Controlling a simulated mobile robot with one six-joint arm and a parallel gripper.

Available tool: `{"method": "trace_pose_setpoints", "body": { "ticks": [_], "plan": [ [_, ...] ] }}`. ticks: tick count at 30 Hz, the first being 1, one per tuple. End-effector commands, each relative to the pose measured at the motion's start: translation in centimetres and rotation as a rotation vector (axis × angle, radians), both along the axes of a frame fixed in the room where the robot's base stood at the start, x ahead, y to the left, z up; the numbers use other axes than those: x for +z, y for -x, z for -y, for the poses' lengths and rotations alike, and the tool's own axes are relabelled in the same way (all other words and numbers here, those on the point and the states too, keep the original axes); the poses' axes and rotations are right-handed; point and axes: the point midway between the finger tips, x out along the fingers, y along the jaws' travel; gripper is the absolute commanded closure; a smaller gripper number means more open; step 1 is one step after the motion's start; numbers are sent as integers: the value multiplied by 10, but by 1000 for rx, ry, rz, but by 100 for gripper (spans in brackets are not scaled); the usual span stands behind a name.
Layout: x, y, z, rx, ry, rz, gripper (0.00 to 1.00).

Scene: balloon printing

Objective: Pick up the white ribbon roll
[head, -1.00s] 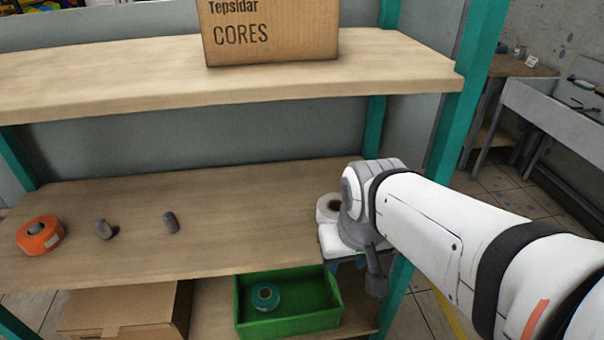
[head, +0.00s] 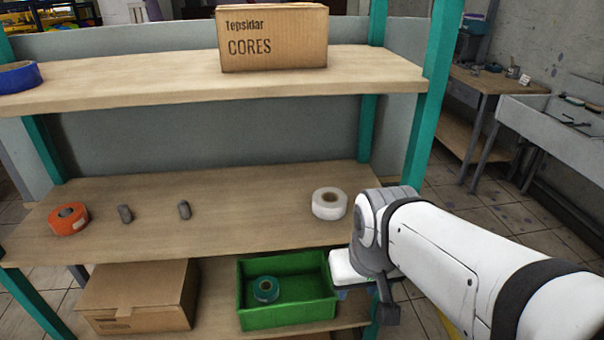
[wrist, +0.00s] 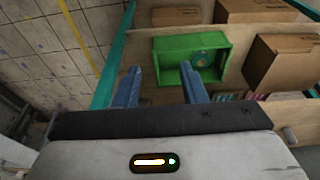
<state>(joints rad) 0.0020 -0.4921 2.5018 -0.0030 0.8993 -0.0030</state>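The white ribbon roll (head: 329,203) lies flat at the right end of the middle shelf (head: 230,225) in the head view. My gripper's fingers are mostly hidden behind my arm in the head view, just right of and below the roll at the shelf's front right. In the wrist view my gripper (wrist: 159,85) shows two blue fingers spread apart with nothing between them. It points toward the lower shelf and the green bin (wrist: 221,52). The white roll does not show in the wrist view.
An orange roll (head: 68,218) and two small grey cores (head: 184,209) lie left on the middle shelf. Below are a cardboard box (head: 138,297) and the green bin holding a teal roll (head: 266,289). A CORES box (head: 273,38) and blue roll (head: 20,77) are above. A teal post (head: 431,100) stands right.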

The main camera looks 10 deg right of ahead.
Motion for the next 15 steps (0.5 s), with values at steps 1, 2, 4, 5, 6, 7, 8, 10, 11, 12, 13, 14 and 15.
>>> {"method": "trace_pose_setpoints", "body": {
  "ticks": [1,2,4,5,6,7,8,10,11,12,13,14,15],
  "plan": [
    [1,-2,0,-2,1,1,57],
    [1,-4,0,-7,3,3,55],
    [5,-17,1,-27,12,10,49],
    [7,-25,12,-52,19,17,46],
    [10,-39,16,-78,27,28,43],
    [13,-51,17,-99,35,38,41],
    [16,-65,17,-122,42,52,38],
    [23,-100,16,-177,58,88,33],
    [25,-115,15,-200,62,106,30],
    [27,-135,13,-231,67,129,27],
    [29,-150,11,-252,69,147,24],
    [30,-164,9,-272,71,164,22],
    [31,-181,6,-297,71,187,19]
  ]
}}
